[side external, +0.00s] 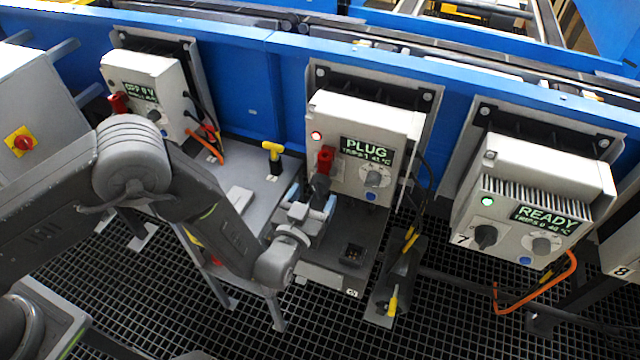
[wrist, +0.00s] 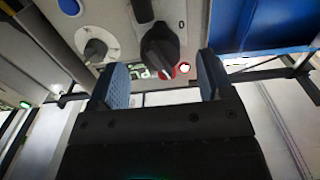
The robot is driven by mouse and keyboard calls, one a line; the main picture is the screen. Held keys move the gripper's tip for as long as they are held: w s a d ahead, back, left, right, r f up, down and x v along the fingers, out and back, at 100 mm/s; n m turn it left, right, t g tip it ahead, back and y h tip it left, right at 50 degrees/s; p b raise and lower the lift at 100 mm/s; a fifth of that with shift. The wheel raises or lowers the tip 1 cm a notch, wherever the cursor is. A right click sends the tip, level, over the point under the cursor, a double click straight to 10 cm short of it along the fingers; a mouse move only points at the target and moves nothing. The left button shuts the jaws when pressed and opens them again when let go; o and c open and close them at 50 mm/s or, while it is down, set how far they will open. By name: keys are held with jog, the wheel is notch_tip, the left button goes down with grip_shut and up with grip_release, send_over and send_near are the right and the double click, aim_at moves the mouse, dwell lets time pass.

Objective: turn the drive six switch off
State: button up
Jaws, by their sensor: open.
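The middle drive box (side external: 400,128) has a display reading PLUG and a lit red lamp (side external: 317,135). Its number is not readable here; the box to its right is marked 7. Its dark switch (side external: 320,186) sits at the left of its face, with a red piece (side external: 325,160) just above it. In the wrist view the black switch knob (wrist: 160,45) lies ahead of the fingers, near their midline. My gripper (side external: 312,196) is open in front of this switch, its blue-grey pads (wrist: 163,78) apart and nothing held. Contact with the knob cannot be told.
A grey dial (side external: 374,178) is beside the switch. The drive marked 7 (side external: 535,180) reads READY. The left drive (side external: 140,75) seems to read OFF. A yellow T-handle (side external: 272,152) stands left of my gripper. An orange cable (side external: 540,295) hangs at right.

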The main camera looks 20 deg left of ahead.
aim_at(316, 193)
jog(key=shift+w, duration=2.25)
